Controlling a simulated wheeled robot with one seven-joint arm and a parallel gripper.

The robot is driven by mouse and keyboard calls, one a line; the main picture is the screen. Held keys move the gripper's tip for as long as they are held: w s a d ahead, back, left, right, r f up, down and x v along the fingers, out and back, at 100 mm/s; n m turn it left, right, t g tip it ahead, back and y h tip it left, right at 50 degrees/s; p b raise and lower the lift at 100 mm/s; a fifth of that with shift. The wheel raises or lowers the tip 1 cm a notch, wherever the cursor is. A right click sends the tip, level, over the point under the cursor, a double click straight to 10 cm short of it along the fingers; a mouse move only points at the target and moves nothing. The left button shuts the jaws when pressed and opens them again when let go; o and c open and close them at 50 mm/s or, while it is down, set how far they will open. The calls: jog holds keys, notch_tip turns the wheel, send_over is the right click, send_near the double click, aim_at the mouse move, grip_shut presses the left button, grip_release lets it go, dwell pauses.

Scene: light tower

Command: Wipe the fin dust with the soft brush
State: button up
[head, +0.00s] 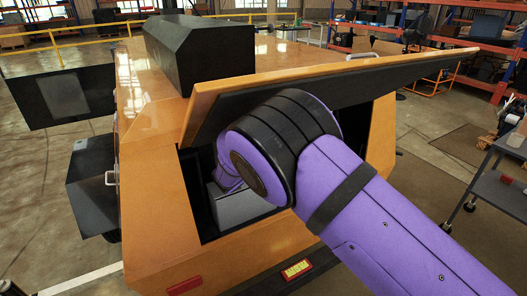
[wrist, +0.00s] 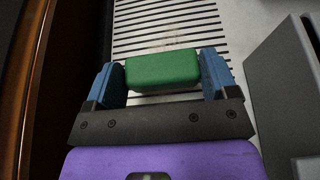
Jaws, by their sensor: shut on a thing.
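In the wrist view my gripper (wrist: 160,76) has its two blue fingers shut on a green block, the soft brush (wrist: 163,68). The brush's bristles are hidden under or behind the block. Beyond it lies a pale panel of dark-slotted fins (wrist: 165,18). A faint beige smudge, the fin dust (wrist: 176,43), shows on the fins just past the brush. I cannot tell whether the brush touches the fins. In the head view my purple arm reaches into the machine's opening and hides the gripper, brush and fins.
The orange machine (head: 148,180) has a raised lid (head: 330,88) above my arm. A grey box (wrist: 285,85) stands close to the right of the gripper. A brown wall (wrist: 45,60) is at the left. A grey cart (head: 497,180) stands to the right.

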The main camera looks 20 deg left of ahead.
jog(key=w+d, duration=0.6)
jog(key=w, duration=0.1)
jog(key=shift+w+d, duration=0.2)
jog(key=shift+w, duration=0.2)
dwell(0.8)
jog(key=shift+s+a, duration=2.25)
jog(key=shift+s, duration=0.3)
jog(key=shift+s+a, duration=2.25)
jog(key=shift+s, duration=0.3)
jog(key=s+d, duration=0.4)
jog(key=shift+d, duration=0.3)
